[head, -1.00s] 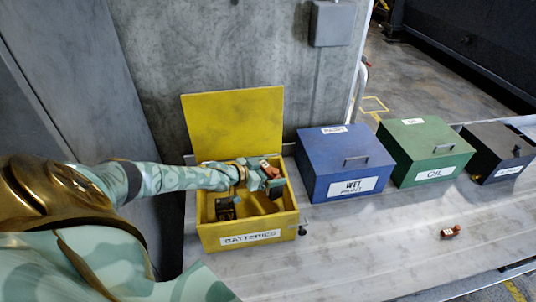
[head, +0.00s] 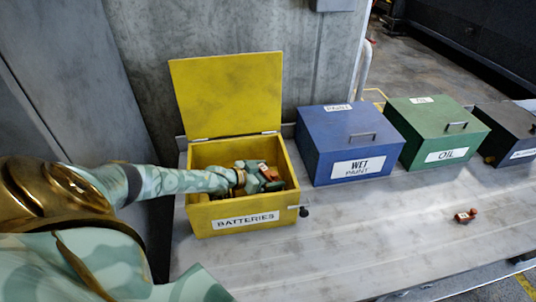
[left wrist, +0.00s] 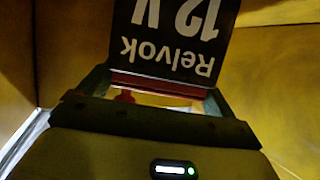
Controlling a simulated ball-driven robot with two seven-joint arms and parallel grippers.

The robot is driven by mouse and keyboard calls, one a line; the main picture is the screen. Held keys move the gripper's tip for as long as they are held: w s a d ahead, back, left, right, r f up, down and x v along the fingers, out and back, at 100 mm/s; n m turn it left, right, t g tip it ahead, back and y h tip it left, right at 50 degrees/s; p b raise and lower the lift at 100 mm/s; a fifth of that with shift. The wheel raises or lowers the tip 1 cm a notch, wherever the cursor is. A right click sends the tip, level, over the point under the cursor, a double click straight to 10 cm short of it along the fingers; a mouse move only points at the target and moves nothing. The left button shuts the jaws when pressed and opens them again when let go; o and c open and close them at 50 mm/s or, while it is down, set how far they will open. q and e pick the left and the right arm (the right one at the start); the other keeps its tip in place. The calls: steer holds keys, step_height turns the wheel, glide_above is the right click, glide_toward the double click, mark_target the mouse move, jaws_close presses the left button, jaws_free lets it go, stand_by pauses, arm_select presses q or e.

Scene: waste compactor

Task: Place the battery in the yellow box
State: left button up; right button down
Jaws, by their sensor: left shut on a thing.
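The yellow box (head: 246,219), labelled BATTERIES, stands on the bench with its lid (head: 228,97) raised at the back. My left arm reaches over its left side, and my left gripper (head: 268,180) is inside the box, toward its right half. In the left wrist view the black battery (left wrist: 175,45), marked "Relvok 12 V", shows upside down just beyond the fingers of the left gripper (left wrist: 157,92), which is shut on it. Yellow walls surround it there. In the head view the battery is mostly hidden by the gripper. My right gripper is not in view.
A closed blue WET PAINT box (head: 325,161), a closed green OIL box (head: 418,151) and a dark box (head: 503,137) stand in a row to the right. A small red item (head: 466,216) lies on the bench. The bench front (head: 370,240) is mostly clear.

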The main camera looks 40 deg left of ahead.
arm_select(q)
steer(key=shift+w, duration=0.1)
steer(key=o, duration=1.8)
steer(key=shift+c, duration=0.2)
steer(key=shift+s+r, duration=0.15)
steer(key=shift+s, duration=0.1)
steer(key=p+v, duration=0.2)
steer(key=v, duration=0.5)
steer(key=shift+s, duration=0.1)
